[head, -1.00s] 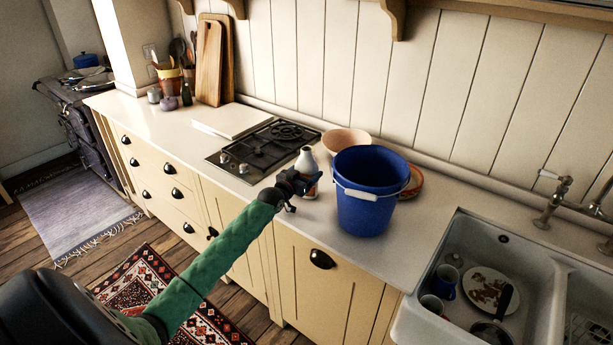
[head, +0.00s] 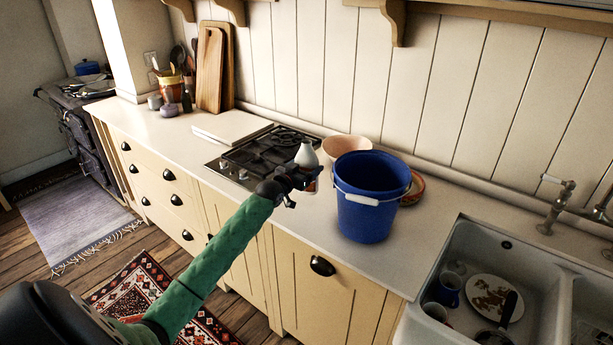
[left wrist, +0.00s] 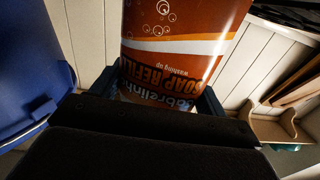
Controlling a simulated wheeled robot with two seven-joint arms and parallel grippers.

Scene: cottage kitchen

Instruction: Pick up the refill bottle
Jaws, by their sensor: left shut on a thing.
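The refill bottle (head: 306,155) has a white top in the head view, and the rest of it is mostly hidden behind my left gripper. In the left wrist view its orange and white label (left wrist: 178,60) reads "SOAP REFILL" and "washing up". My left gripper (head: 302,181) is shut on the bottle, with a finger on each side of it in the left wrist view. The bottle is close to the left side of the blue bucket (head: 366,215). The head view does not clearly show its base against the counter. My right gripper is not in view.
A gas hob (head: 245,160) lies behind and left of the bottle. A pale bowl (head: 345,146) and a reddish dish (head: 414,188) stand by the bucket. The sink (head: 430,270) with dishes is at the right. The counter's left stretch (head: 150,119) is partly clear.

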